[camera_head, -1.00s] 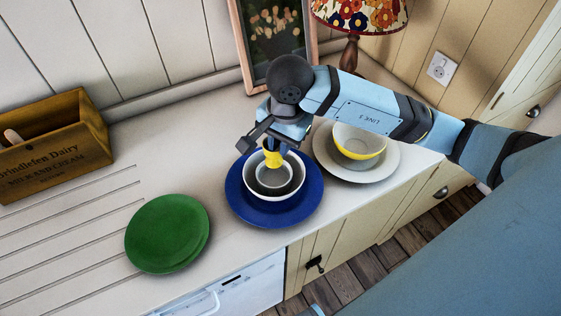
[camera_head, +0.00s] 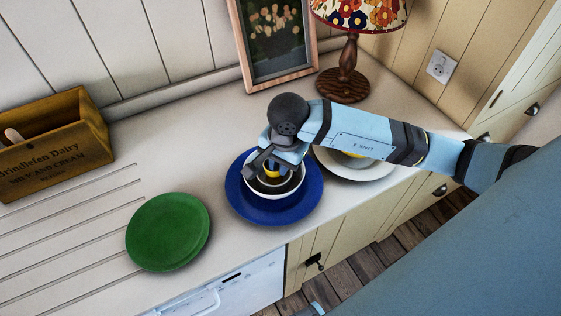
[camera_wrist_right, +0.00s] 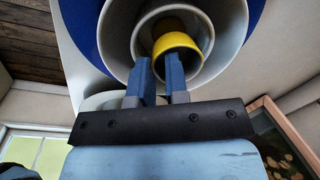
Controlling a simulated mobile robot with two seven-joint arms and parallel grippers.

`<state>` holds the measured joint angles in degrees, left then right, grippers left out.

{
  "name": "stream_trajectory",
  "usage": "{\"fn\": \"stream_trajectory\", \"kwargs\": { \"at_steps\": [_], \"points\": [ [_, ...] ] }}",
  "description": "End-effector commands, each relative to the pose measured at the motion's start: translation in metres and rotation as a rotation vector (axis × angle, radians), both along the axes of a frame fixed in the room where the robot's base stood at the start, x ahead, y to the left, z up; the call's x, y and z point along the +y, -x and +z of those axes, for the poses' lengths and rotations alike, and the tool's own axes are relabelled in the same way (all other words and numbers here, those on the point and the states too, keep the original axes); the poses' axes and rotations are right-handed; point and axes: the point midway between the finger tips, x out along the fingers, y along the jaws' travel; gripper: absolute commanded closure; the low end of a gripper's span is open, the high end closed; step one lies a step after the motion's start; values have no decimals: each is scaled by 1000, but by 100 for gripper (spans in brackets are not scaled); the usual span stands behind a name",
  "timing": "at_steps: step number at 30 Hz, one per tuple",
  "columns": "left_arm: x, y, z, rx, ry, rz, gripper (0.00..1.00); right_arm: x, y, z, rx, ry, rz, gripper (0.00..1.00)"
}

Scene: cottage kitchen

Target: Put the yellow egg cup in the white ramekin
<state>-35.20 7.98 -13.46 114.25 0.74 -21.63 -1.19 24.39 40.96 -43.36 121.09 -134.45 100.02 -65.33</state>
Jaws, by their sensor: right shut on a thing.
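The yellow egg cup (camera_head: 271,173) is pinched in my right gripper (camera_head: 265,167), low over the nested white dishes. In the right wrist view the egg cup (camera_wrist_right: 178,43) shows at the tips of the right gripper's fingers (camera_wrist_right: 160,62), within the outline of the inner white ramekin (camera_wrist_right: 206,72). I cannot tell whether it touches the ramekin's floor. The ramekin sits inside a larger white bowl (camera_head: 276,197), on a blue plate (camera_head: 297,209). The gripper hides much of the ramekin in the head view.
Green plates (camera_head: 168,232) lie left of the blue plate. A pale plate (camera_head: 365,173) with a yellow-and-white bowl stands to the right, partly behind my right arm. A lamp (camera_head: 346,72), a framed picture (camera_head: 277,40) and a wooden crate (camera_head: 50,145) stand further back.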

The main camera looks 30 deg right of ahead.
Motion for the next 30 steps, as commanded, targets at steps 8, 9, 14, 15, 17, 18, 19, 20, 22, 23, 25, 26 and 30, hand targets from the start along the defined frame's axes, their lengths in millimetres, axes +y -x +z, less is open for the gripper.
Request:
{"fn": "stream_trajectory", "kwargs": {
  "at_steps": [8, 9, 14, 15, 17, 18, 19, 20, 22, 23, 25, 26, 30],
  "points": [
    [0, 0, -6, 3, -1, 0, 57, 0, 0, -3, 0, 0, 0, 60],
    [0, 0, -6, 3, -1, 0, 57, 0, 0, -3, 0, 0, 0, 60],
    [0, 0, -6, 2, -1, 0, 57, 0, 0, -3, 0, 0, 0, 60],
    [0, 0, -5, 2, -1, 0, 57, 0, 0, -3, 0, 0, 0, 60],
    [0, 0, -3, 1, 0, 0, 57, 0, 0, -1, 0, 0, 0, 60],
    [0, 0, -1, 1, 0, 0, 57, 0, 0, 1, 0, -1, 0, 60],
    [0, 0, 2, 1, 0, 0, 57, 0, 0, 3, 0, -1, 0, 60],
    [0, 0, 5, 1, 0, 0, 57, 0, 0, 6, 0, -1, 0, 60],
    [0, 0, 3, -2, 1, 0, 57, 0, -1, 12, -5, -1, 1, 60],
    [0, -1, 3, -5, 1, 0, 57, -1, 0, 17, -7, 0, 1, 60],
    [0, -1, 1, -7, 2, 0, 57, -1, 1, 32, -8, 0, 2, 60],
    [0, -1, 0, -7, 2, 0, 57, -2, 2, 39, -7, 0, 2, 60],
    [0, -1, -7, -4, 1, 0, 57, -3, 4, 71, -7, 1, 1, 60]
  ]
}}
